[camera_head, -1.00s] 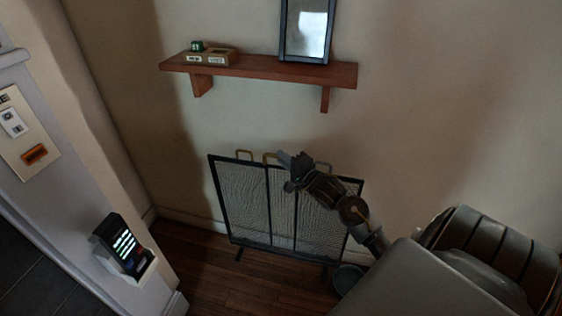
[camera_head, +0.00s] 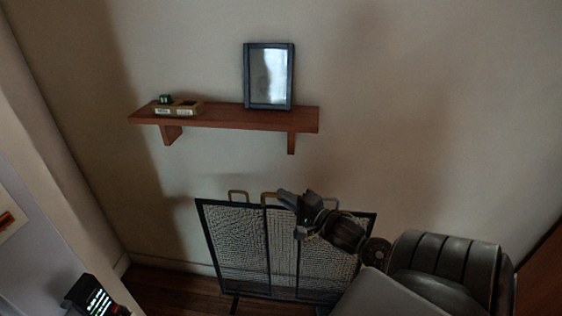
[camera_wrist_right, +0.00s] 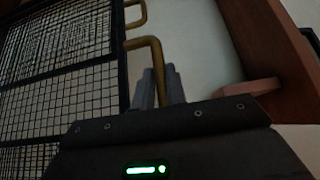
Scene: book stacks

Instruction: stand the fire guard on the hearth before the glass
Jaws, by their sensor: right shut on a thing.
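The fire guard (camera_head: 233,245) is a black-framed mesh screen with brass loop handles along its top. It stands upright near the wall, below the shelf; its lower part runs near the bottom edge of the head view. My right gripper (camera_head: 286,198) is at its top edge, shut on a brass handle. In the right wrist view the fingers (camera_wrist_right: 160,88) close around that handle (camera_wrist_right: 157,52), with the mesh of the guard (camera_wrist_right: 55,60) to the left. My right arm covers the guard's right part.
A wooden shelf (camera_head: 222,118) on the wall above the guard bears a dark-framed pane (camera_head: 268,77) and a small box (camera_head: 180,108). A strip of wood floor (camera_head: 165,287) shows left of the guard.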

